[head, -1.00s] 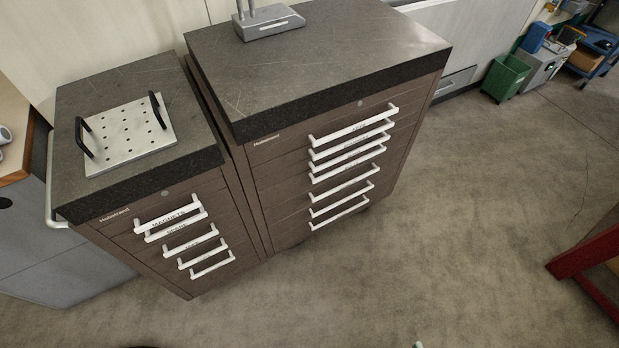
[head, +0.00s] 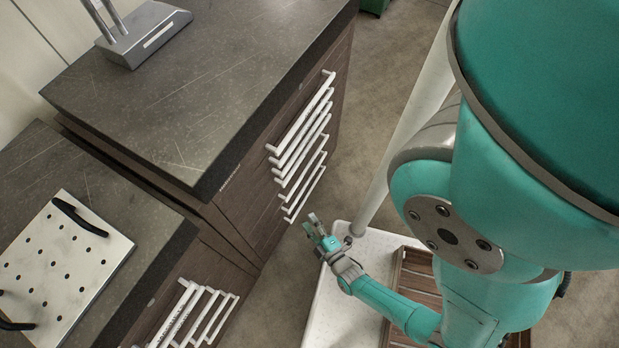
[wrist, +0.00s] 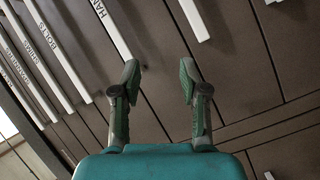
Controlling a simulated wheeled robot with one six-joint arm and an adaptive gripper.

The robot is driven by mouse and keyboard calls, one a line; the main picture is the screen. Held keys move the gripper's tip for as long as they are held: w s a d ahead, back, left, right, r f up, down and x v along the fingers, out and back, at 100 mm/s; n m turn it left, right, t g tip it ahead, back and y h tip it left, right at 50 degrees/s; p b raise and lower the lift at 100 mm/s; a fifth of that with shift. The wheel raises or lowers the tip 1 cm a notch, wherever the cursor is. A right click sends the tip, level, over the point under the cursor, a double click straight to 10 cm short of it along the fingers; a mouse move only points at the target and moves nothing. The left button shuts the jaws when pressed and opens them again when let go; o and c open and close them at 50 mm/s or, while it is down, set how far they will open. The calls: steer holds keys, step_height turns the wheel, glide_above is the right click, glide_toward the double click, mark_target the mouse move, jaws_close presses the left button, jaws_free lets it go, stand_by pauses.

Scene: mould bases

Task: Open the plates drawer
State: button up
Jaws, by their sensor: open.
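Two brown drawer cabinets with white bar handles stand side by side. In the head view the taller cabinet (head: 235,213) has a column of several handles (head: 300,130), and the lower cabinet (head: 216,262) has its own handles (head: 208,315). All visible drawers look shut. My gripper (head: 311,224) is just right of the taller cabinet's lower handles. In the wrist view my gripper (wrist: 159,76) is open and empty, facing drawer fronts. One handle (wrist: 112,30) with a label starting "HAN" is at its upper left; another handle (wrist: 194,18) is at its upper right. I cannot read a "plates" label.
A perforated metal plate (head: 62,268) with black handles lies on the lower cabinet's top. A grey stand (head: 145,32) is on the taller cabinet's dark top (head: 200,95). Floor (head: 357,110) shows clear right of the taller cabinet.

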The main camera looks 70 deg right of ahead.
mark_target(310, 179)
steer(key=d+f+n+g+h, duration=0.2)
steer(key=d+f+g+h, duration=0.2)
steer(key=d+f, duration=0.45)
steer(key=x, duration=0.4)
steer(key=r+x, duration=0.1)
steer(key=x, duration=0.2)
steer(key=r+x, duration=0.1)
steer(key=x, duration=0.3)
steer(key=shift+s+d+r, duration=0.15)
steer(key=shift+d+r, duration=0.05)
steer(key=shift+d, duration=0.3)
jaws_close()
